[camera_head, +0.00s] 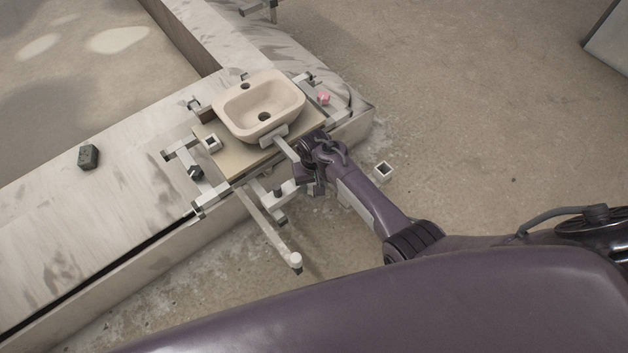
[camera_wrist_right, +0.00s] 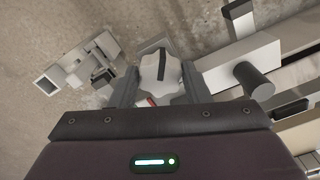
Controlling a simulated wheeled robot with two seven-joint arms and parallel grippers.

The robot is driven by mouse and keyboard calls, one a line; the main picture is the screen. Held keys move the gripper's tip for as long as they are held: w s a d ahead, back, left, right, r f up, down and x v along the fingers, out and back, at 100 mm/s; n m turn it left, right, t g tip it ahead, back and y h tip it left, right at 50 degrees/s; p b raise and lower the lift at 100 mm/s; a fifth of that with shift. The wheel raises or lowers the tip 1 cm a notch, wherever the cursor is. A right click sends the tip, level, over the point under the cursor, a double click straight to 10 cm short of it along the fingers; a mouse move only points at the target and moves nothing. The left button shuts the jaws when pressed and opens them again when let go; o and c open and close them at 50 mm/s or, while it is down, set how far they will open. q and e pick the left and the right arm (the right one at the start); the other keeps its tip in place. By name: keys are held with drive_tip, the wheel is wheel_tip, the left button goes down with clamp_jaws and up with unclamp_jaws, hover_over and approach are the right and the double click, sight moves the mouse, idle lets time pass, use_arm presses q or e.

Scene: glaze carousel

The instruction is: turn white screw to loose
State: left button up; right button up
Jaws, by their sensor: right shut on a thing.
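The white screw (camera_wrist_right: 160,66) has a lobed white head with a dark stripe across it. In the right wrist view it sits between the two grey fingers of my right gripper (camera_wrist_right: 160,88), which is shut on it. A small red mark (camera_wrist_right: 151,101) shows just below the head. In the head view my right gripper (camera_head: 312,178) is at the front edge of the bench, below the basin, and it hides the screw there. My left gripper is in neither view.
A beige basin (camera_head: 240,117) rests on a board (camera_head: 240,159) among metal clamp bars. A bar with a white end (camera_head: 295,260) sticks out over the floor. A pink knob (camera_head: 324,98) is right of the basin. A dark block (camera_head: 88,157) lies left on the bench (camera_head: 110,215).

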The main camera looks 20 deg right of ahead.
drive_tip(key=n+p, duration=0.1)
drive_tip(key=n, duration=0.2)
drive_tip(key=shift+d+r, duration=0.1)
drive_tip(key=n, duration=0.2)
drive_tip(key=shift+n+p, duration=0.3)
drive_tip(key=shift+p, duration=0.05)
drive_tip(key=n, duration=0.2)
drive_tip(key=shift+n, duration=0.4)
drive_tip(key=n, duration=0.3)
drive_tip(key=shift+n, duration=0.3)
drive_tip(key=n, duration=0.2)
drive_tip(key=shift+n, duration=0.4)
drive_tip(key=n, duration=0.3)
drive_tip(key=shift+f+n+b, duration=0.2)
drive_tip(key=shift+n+b, duration=0.1)
drive_tip(key=shift+b, duration=0.05)
drive_tip(key=n+b, duration=0.1)
drive_tip(key=n, duration=0.2)
drive_tip(key=shift+n+b, duration=0.6)
drive_tip(key=shift+n, duration=1.1)
